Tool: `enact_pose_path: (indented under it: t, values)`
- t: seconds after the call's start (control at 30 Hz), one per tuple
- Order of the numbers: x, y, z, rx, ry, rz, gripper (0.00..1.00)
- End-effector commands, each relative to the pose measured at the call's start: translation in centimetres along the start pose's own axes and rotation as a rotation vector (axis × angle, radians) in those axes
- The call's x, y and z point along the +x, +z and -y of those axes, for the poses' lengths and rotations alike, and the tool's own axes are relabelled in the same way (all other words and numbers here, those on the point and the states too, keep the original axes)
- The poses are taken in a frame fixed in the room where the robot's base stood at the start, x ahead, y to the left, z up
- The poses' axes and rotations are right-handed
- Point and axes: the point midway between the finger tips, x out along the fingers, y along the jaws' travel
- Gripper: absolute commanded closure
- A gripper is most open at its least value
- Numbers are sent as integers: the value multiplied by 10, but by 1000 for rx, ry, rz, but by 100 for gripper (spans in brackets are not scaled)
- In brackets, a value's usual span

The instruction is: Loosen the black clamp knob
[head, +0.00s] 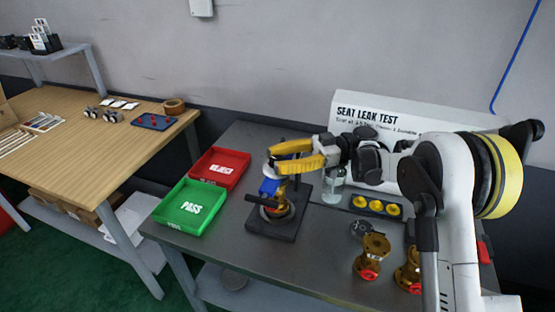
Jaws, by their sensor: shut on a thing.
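A dark clamp fixture with a black base plate (265,229) stands on the grey bench. My gripper (269,172) has yellow fingers and comes in from the right. It is closed at the top of the fixture, just above the blue part. The black clamp knob does not show clearly. The fingers hide what is between them, which appears to be the knob.
A red tray (219,167) and a green PASS tray (184,208) stand left of the fixture. Brass valves with red parts (371,257) stand front right. A dark holder with yellow pieces (375,207) and a sign (400,115) are behind them. A wooden table (80,138) is at left.

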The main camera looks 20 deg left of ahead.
Motion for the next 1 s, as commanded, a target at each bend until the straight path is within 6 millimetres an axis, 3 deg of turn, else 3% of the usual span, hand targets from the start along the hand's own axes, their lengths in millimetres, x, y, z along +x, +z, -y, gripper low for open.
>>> enact_pose_path:
  t: [0.03,0.1,0.47,0.8,1.0]
  values:
    - [1,1,1,0,-3,1,57]
    - [1,1,1,0,-2,1,40]
    - [0,-4,0,0,0,0,40]
    - [1,-66,1,0,-1,1,40]
    - [1,-94,0,0,-2,1,40]
